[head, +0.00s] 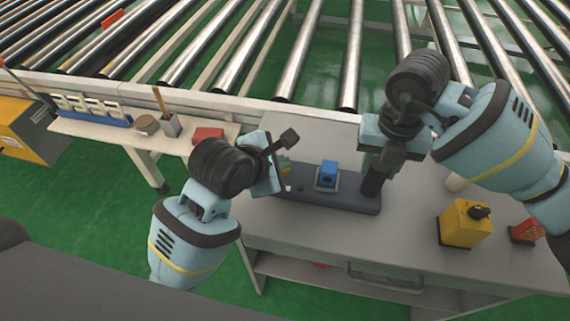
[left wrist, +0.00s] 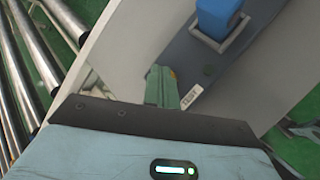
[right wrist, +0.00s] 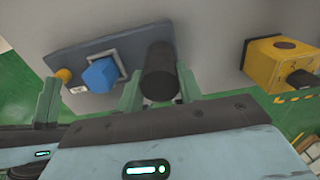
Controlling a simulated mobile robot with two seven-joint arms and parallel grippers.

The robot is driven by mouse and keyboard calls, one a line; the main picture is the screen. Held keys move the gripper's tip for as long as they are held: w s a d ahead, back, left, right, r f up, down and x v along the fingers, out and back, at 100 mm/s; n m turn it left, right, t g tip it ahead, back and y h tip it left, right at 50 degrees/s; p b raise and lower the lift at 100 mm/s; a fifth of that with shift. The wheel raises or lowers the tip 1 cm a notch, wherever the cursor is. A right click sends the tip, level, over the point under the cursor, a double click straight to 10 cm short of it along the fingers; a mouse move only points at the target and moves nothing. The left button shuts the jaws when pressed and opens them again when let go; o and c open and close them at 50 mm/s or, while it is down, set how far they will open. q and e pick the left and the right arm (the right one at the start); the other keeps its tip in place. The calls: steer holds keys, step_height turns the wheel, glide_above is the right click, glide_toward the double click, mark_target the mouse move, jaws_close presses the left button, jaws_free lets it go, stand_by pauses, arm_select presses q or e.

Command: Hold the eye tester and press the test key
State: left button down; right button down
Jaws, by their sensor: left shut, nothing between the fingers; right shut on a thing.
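The eye tester is a dark blue-grey base (head: 335,199) on the grey table, with a blue block (head: 328,173) in a square frame and a black upright cylinder (head: 372,184) at its right end. My right gripper (right wrist: 158,84) is shut around the black cylinder, one finger on each side. An orange-yellow knob (right wrist: 64,75), likely the test key, is at the other end beside a small white label (right wrist: 78,90). My left gripper (left wrist: 161,86) is shut and empty, its fingertips at the knob, which they mostly hide in the left wrist view. Contact cannot be told.
A yellow box with a black knob (head: 464,223) and a red perforated block (head: 525,232) are on the table's right. A shelf (head: 110,132) with small items is at left. A roller conveyor (head: 352,60) runs behind. The table front is clear.

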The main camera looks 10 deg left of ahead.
arm_select(q)
steer(key=shift+f, duration=0.45)
arm_select(e)
steer(key=shift+r, duration=0.1)
stand_by(0.4)
arm_select(q)
steer(key=shift+r, duration=1.3)
steer(key=shift+r, duration=2.55)
arm_select(e)
steer(key=c, duration=0.9)
jaws_free()
steer(key=shift+o, duration=0.2)
